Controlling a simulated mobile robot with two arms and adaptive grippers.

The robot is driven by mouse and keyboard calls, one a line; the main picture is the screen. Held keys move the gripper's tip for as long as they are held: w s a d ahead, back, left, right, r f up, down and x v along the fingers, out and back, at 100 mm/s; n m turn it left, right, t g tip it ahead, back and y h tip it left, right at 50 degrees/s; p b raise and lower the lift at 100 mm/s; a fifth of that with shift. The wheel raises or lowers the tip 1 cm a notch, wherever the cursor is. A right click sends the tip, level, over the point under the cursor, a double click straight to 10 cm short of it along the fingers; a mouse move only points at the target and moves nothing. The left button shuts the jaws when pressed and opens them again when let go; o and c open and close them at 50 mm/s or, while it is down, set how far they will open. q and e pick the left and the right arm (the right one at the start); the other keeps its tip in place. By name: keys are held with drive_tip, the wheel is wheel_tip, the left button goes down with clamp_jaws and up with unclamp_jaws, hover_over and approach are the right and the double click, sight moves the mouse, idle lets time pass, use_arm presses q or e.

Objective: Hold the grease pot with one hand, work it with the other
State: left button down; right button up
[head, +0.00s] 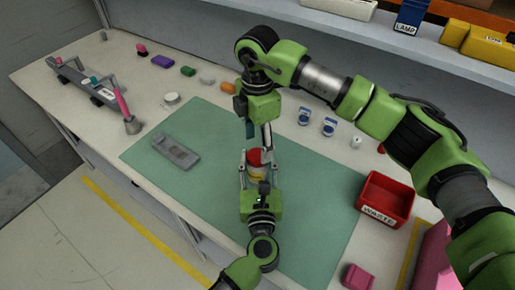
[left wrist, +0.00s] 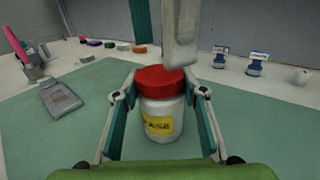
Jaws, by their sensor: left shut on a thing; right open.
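The grease pot (left wrist: 163,118) is a white jar with a yellow label and a red lid (left wrist: 163,80), upright on the green mat (head: 310,190). Its red lid also shows in the head view (head: 254,157). My left gripper (head: 257,162) is shut on the pot, one finger on each side of the jar, as the left wrist view shows. My right gripper (head: 257,138) points down over the pot. It is open, and a grey finger (left wrist: 182,35) is just above the lid in the left wrist view. Whether it touches the lid I cannot tell.
A flat grey part (head: 176,150) lies on the mat at left. A red waste bin (head: 385,200) stands right. Two blue-and-white items (head: 316,120) sit behind the mat, with small coloured blocks further left. A grey rack (head: 85,82) and a pink-handled brush (head: 125,112) are far left.

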sight(258, 155)
drive_tip(key=shift+r, duration=0.35)
drive_tip(key=shift+c, duration=0.4)
drive_tip(key=n, duration=0.6)
drive_tip(key=shift+r, duration=0.35)
drive_tip(key=n, duration=0.3)
drive_tip(key=shift+r+n, duration=0.2)
drive_tip(key=shift+n, duration=0.1)
drive_tip(key=n, duration=0.4)
drive_tip(key=shift+r, duration=0.25)
drive_tip(key=n, duration=0.3)
drive_tip(key=shift+r+n, duration=0.25)
drive_tip(key=shift+n, duration=0.15)
drive_tip(key=n, duration=0.3)
drive_tip(key=shift+r+n, duration=0.25)
drive_tip(key=shift+n, duration=0.15)
drive_tip(key=n, duration=0.6)
drive_tip(key=shift+r+n, duration=0.3)
drive_tip(key=shift+r, duration=0.05)
drive_tip(key=shift+f+n, duration=0.3)
wheel_tip(258, 155, down, 7)
drive_tip(key=shift+f, duration=0.2)
